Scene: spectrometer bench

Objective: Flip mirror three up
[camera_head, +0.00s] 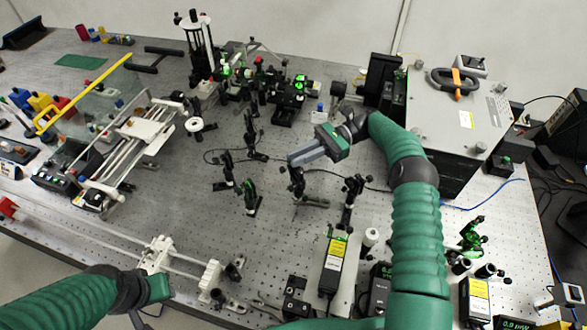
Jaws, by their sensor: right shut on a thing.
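Several small black mirror mounts stand on the bench, with no readable numbers, so I cannot tell by label which is mirror three. My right gripper (295,160) reaches in from the right over the middle of the bench. Its jaws are shut on the top of a black flip mirror mount (297,184), partly hidden by the fingers. I cannot tell whether its mirror is up or down. Other mounts stand to the left (228,167), in front-left (250,197) and to the right (352,188). My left gripper (140,318) is at the bottom left, mostly cut off, its jaws unclear.
A large grey instrument box (455,115) stands at the right. A yellow-labelled laser unit (333,265) sits in front of the mounts. A framed apparatus with a yellow bar (85,93) is at the left. Green-lit optics (300,83) stand at the back.

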